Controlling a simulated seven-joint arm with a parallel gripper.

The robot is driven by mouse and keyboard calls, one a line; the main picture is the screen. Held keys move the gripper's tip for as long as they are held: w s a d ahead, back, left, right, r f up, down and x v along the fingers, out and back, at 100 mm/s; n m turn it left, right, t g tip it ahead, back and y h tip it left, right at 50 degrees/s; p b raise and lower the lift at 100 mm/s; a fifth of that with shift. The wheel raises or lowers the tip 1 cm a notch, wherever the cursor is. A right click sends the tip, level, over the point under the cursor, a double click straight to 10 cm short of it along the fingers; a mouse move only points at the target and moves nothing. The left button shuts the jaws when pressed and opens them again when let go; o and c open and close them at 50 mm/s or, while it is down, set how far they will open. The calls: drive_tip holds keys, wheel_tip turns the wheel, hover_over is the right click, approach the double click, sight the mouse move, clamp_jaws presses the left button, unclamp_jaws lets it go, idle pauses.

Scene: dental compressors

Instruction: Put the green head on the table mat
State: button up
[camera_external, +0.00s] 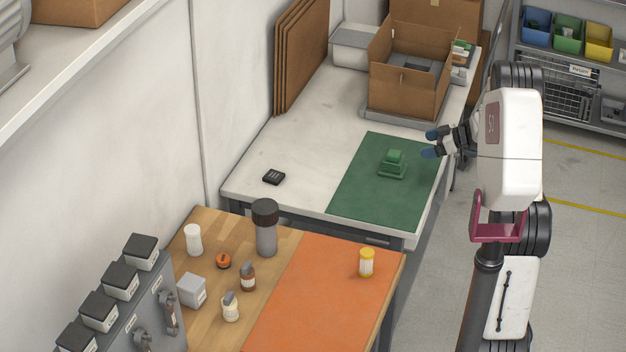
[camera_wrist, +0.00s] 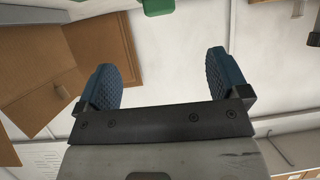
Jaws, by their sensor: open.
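The green head (camera_external: 393,164) is a small stepped green block sitting upright on the green mat (camera_external: 375,205), which lies on the white table. My gripper (camera_external: 430,143) is raised to the right of the green head and apart from it. Its two blue fingertips are spread with nothing between them, as the wrist view (camera_wrist: 165,80) also shows. A green piece (camera_wrist: 157,6) is cut off at the top edge of the wrist view; I cannot tell for sure which green thing it is. An orange mat (camera_external: 310,300) lies on the nearer wooden table.
An open cardboard box (camera_external: 405,88) stands behind the green mat. A small black item (camera_external: 273,177) lies on the white table. The wooden table holds a dark-topped grey cylinder (camera_external: 266,232) and several small bottles. A yellow bottle (camera_external: 366,263) stands on the orange mat.

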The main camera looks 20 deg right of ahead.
drive_tip(key=a+r+m+t+h, duration=0.1)
drive_tip(key=a+r+t+h, duration=0.15)
drive_tip(key=r, duration=0.45)
drive_tip(key=a+r+m+t+h, duration=0.1)
drive_tip(key=a+r+m+h, duration=0.2)
drive_tip(key=r, duration=0.4)
drive_tip(key=s+a+r+m+h, duration=0.2)
drive_tip(key=s+a+r+h, duration=0.35)
drive_tip(key=s+r, duration=0.4)
drive_tip(key=s+a+f+m+g, duration=0.1)
drive_tip(key=s+a+g, duration=0.2)
drive_tip(key=s, duration=1.1)
drive_tip(key=s+a+f+m+g+y, duration=0.1)
drive_tip(key=s+a+g, duration=0.2)
drive_tip(key=s+a, duration=0.5)
drive_tip(key=s+a+f+m+g, duration=0.1)
drive_tip(key=s+a, duration=0.5)
drive_tip(key=s, duration=1.3)
drive_tip(key=shift+s+a+m+g, duration=0.3)
drive_tip(key=shift+m+g, duration=0.2)
drive_tip(key=shift+g, duration=0.65)
